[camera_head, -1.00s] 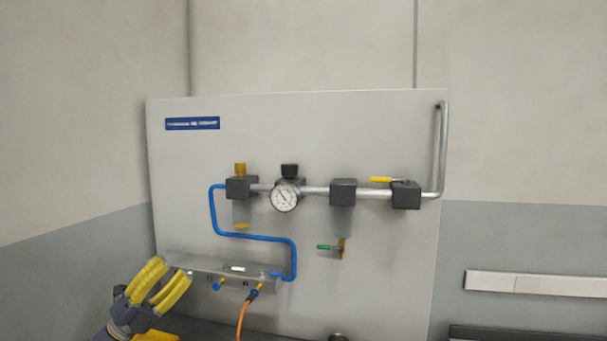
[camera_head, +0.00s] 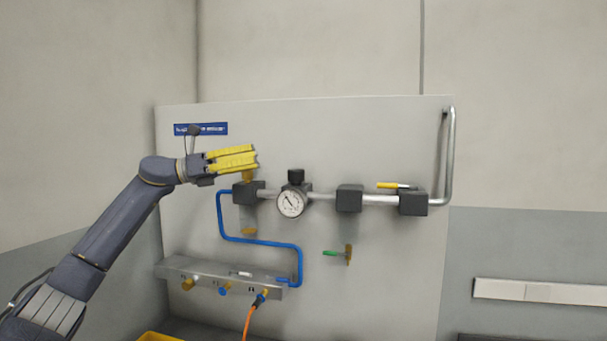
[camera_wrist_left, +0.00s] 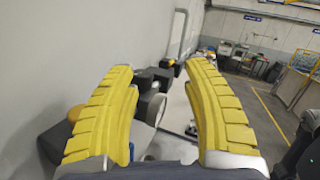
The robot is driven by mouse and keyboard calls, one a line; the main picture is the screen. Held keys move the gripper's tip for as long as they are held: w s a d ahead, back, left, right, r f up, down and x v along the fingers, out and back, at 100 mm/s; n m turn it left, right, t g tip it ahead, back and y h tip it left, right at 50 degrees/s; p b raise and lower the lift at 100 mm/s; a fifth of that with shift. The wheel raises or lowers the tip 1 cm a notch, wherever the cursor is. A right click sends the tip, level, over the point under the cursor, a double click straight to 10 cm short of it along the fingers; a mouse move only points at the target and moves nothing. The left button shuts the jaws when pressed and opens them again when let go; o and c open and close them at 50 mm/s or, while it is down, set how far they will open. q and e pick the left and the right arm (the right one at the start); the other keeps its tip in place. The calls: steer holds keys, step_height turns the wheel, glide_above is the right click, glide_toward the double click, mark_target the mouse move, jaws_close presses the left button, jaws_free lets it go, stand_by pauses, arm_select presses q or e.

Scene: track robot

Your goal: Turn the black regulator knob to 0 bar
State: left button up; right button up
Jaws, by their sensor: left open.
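The black regulator knob (camera_head: 296,176) sits on top of the regulator, above the round white pressure gauge (camera_head: 292,204) on the panel. In the left wrist view the knob (camera_wrist_left: 145,80) shows between my fingers, some distance beyond the tips, and the gauge (camera_wrist_left: 155,109) is seen edge-on. My left gripper (camera_head: 256,158), with yellow fingers, is open and empty. It is left of the knob and a little higher, above the brass fitting, and does not touch the knob. The gauge needle is too small to read surely. My right gripper is not in view.
A brass fitting (camera_head: 247,176) stands on the block left of the regulator. A yellow-handled valve (camera_head: 394,185) and a green-handled valve (camera_head: 336,253) are to the right. A blue pipe (camera_head: 262,240) runs down to the metal manifold (camera_head: 210,271).

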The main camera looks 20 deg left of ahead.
arm_select(q)
steer(key=m+g+y, duration=0.2)
steer(key=y, duration=0.4)
glide_toward(296, 173)
steer(key=x, duration=0.3)
steer(key=w+x, duration=0.1)
steer(key=x, duration=0.3)
steer(key=w+a+x, duration=0.1)
steer(key=x, duration=0.2)
steer(key=shift+w+d+f, duration=0.1)
steer(key=shift+d, duration=0.1)
stand_by(0.4)
steer(key=c, duration=0.9)
